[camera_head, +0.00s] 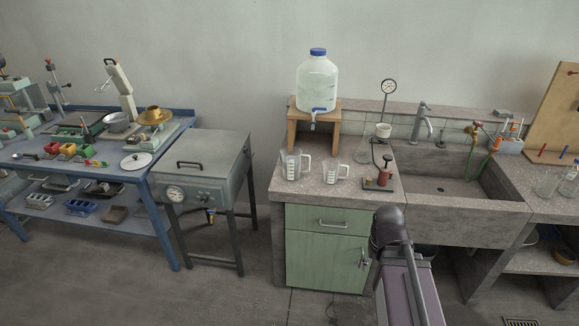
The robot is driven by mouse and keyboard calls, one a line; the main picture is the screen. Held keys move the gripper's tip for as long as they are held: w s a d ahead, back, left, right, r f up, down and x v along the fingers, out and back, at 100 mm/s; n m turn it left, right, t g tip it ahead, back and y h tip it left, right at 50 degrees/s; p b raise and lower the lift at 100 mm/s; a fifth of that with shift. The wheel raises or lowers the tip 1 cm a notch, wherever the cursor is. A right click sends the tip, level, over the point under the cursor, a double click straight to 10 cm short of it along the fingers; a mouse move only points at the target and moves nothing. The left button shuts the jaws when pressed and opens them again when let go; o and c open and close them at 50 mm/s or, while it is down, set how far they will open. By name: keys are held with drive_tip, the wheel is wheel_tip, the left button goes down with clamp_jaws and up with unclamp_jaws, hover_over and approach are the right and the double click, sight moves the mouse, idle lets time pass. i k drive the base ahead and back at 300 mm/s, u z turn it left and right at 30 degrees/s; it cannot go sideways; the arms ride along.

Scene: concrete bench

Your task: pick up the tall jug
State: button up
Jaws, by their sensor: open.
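The tall jug (291,167) is a clear measuring jug with white markings and a handle on its right side. It stands upright on the concrete bench (315,191), in front of a small wooden stand. A shorter clear jug (332,174) with similar markings stands just right of it, a small gap apart. My arm rises at the lower right, in front of the bench and below the jugs. I cannot make out my gripper; nothing is seen touching the tall jug.
A large water bottle with a blue cap (317,82) sits on the wooden stand (293,122) behind the jugs. A grey metal box (200,165) stands left, apart from the bench.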

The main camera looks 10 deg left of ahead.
sight(296, 164)
drive_tip(key=z, duration=0.05)
drive_tip(key=i, duration=1)
drive_tip(key=u, duration=0.05)
